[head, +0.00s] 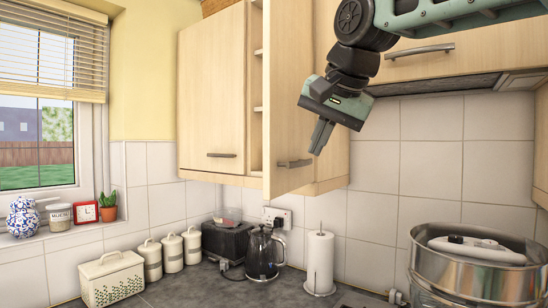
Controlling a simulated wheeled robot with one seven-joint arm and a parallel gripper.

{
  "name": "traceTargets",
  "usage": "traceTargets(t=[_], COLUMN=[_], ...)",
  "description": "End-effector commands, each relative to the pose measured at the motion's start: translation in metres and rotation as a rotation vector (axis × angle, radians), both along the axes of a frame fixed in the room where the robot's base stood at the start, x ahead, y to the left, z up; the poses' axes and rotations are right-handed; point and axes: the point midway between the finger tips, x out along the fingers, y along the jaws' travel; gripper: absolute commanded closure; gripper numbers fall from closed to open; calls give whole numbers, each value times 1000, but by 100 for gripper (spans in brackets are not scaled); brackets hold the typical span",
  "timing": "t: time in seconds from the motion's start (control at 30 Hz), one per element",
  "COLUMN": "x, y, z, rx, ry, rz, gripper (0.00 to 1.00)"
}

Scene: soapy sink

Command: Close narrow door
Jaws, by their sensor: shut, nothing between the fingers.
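The narrow door (287,80) is a pale wood panel of the corner wall cabinet, and it stands open. Its bar handle (295,163) is near the bottom. A narrow strip of the cabinet's inside with shelves (256,105) shows to the left of the door. My gripper (319,138) is shut and empty. Its fingers point downward beside the right side of the door, above and to the right of the handle. I cannot tell whether they touch the panel.
A closed cabinet door (212,90) is at the left, and another wall cabinet (440,60) is at the right. On the counter below stand a black kettle (263,254), a paper towel roll (319,262), white canisters (171,253) and steel pots (475,270).

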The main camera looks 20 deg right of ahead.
Motion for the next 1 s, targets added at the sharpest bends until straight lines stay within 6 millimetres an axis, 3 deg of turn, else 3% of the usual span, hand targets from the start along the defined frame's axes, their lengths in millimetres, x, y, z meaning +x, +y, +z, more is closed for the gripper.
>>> traceTargets(t=[0.07, 0.17, 0.63, 0.8, 1.0], x=[2, 7, 60, 78, 87], y=[-3, -3, 5, 24, 34], z=[6, -1, -74, -71, -73], rx=[6, 7, 5, 6, 5], ry=[-6, -3, 0, -5, -5], rz=[-16, -18, -15, -12, -13], gripper=[100, 100, 100, 100, 100])
